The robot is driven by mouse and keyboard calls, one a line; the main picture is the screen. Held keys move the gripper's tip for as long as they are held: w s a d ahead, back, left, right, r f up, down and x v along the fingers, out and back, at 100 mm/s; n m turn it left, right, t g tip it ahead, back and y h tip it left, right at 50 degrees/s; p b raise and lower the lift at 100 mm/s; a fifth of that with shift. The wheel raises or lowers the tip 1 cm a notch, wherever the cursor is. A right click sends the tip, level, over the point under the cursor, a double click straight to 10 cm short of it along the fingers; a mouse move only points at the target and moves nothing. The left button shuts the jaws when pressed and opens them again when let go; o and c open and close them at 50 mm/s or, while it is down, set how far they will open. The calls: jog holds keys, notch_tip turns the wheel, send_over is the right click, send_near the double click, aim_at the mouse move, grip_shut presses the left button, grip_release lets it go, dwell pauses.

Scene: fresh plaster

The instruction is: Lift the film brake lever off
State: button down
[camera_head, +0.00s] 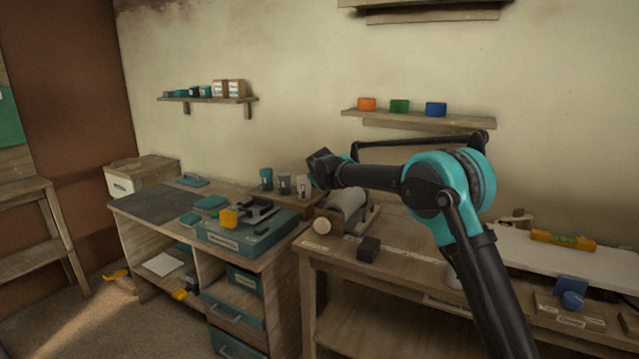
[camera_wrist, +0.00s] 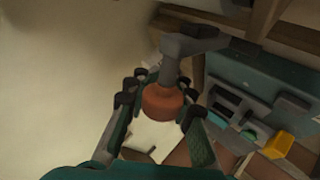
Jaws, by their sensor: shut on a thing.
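The brake lever (camera_wrist: 190,48) shows in the wrist view as a grey bent arm with an orange-brown round knob (camera_wrist: 163,101). My gripper (camera_wrist: 160,108) is shut on it, with the knob between its two teal and black fingers. In the head view my gripper (camera_head: 321,168) is a dark shape above the bench, beside the film roll (camera_head: 346,204). The lever cannot be made out there. The roll is pale, with a round wooden end facing front. I cannot tell whether the lever still touches any mount.
A teal case (camera_head: 248,240) with a yellow-ended tool stands on the left bench. Several small containers (camera_head: 285,184) stand behind it. A small black block (camera_head: 368,249) lies on the right bench (camera_head: 425,262).

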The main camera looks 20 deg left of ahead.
jog(key=c, duration=1.5)
grip_release()
jog(key=shift+s+a+f, duration=0.1)
jog(key=shift+a+f, duration=0.15)
jog(key=shift+f, duration=0.05)
jog(key=shift+c, duration=0.2)
jog(key=shift+o, duration=1.3)
jog(key=shift+r, duration=0.1)
jog(key=shift+d+r, duration=0.1)
jog(key=v, duration=1.1)
jog(key=shift+s+d+r, duration=0.15)
jog(key=shift+s+r, duration=0.05)
jog(key=shift+s, duration=0.15)
jog(key=shift+s, duration=0.1)
